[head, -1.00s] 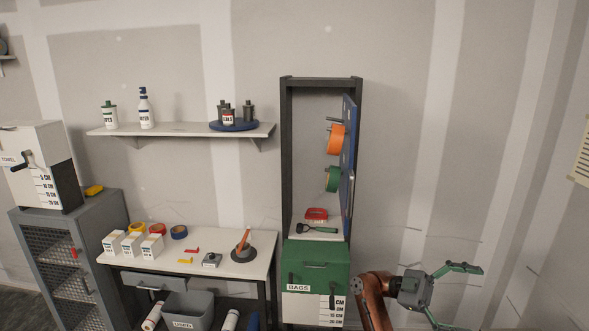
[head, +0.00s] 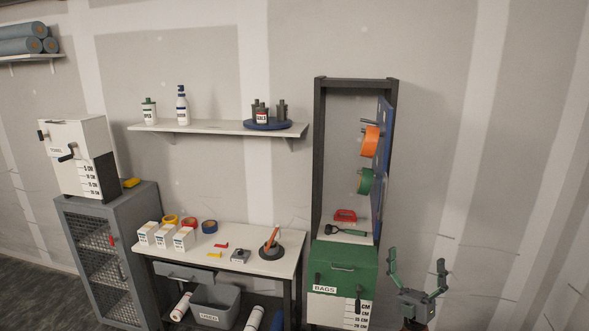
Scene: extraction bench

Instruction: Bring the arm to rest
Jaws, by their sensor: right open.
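My right gripper (head: 418,270) is at the lower right of the head view, with its two green-grey fingers pointing up and spread apart. It is open and nothing shows between the fingers. It stands to the right of the green bags box (head: 346,261), apart from it in the picture. Most of my right arm is out of view below the gripper. My left gripper is not in view.
A tall dark cabinet (head: 319,150) stands open, its blue door panel (head: 385,140) carrying orange and green tape rolls. Left are a white bench (head: 285,268), a wall shelf (head: 220,128) and a grey mesh cabinet (head: 140,235). The wall right of the gripper is clear.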

